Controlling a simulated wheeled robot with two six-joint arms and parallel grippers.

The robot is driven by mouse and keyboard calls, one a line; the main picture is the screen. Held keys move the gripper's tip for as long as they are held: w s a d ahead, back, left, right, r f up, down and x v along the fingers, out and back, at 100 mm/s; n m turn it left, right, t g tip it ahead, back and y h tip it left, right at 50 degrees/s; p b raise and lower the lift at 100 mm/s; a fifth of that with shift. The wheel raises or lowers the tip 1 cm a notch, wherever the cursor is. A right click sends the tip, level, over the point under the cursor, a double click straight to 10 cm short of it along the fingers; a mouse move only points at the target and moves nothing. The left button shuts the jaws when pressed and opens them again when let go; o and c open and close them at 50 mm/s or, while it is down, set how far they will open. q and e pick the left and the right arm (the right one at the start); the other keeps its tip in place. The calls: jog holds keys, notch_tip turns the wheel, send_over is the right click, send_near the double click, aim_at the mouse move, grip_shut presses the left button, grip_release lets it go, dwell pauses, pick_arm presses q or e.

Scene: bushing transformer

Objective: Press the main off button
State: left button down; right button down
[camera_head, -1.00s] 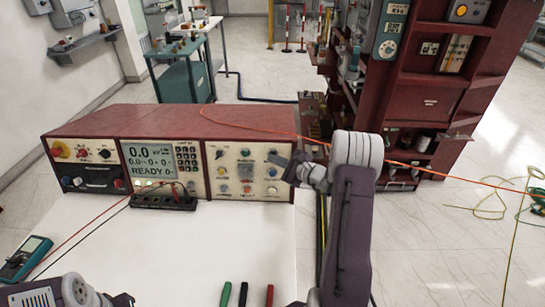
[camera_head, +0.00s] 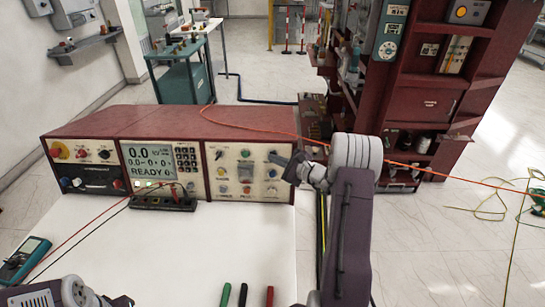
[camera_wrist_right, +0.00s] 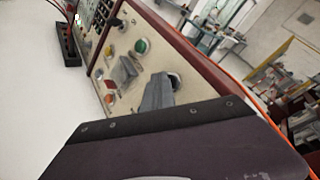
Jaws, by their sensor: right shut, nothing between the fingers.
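The red test bench (camera_head: 170,118) has a cream right panel (camera_head: 232,178) with several coloured buttons and knobs. I cannot read which one is the main off button. The right wrist view shows a green button (camera_wrist_right: 141,46), a grey switch (camera_wrist_right: 125,70) and an orange-red button (camera_wrist_right: 109,98) on this panel. My right gripper (camera_head: 280,160) is shut and empty at the panel's upper right, by a blue knob. In the right wrist view its fingers (camera_wrist_right: 157,93) cover part of a dark round knob; contact cannot be told. My left gripper (camera_head: 122,300) is partly cut off at the bottom left.
A black terminal block (camera_head: 163,200) with red and black leads sits before the bench. A teal meter (camera_head: 22,262) lies on the white table (camera_head: 190,255) at the left. An orange cable (camera_head: 420,168) runs behind my right arm. The table's middle is clear.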

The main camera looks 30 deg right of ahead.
jog(key=shift+w, duration=0.1)
dwell(0.5)
jog(key=shift+s+a+r+b, duration=0.15)
jog(key=shift+s+a+b, duration=0.2)
jog(key=shift+s, duration=0.35)
jog(key=s+a, duration=0.1)
jog(key=s, duration=0.1)
jog(key=s+a+r+b, duration=0.1)
jog(key=s, duration=0.1)
jog(key=shift+s+a+r, duration=0.1)
jog(key=shift+a, duration=0.2)
dwell(3.0)
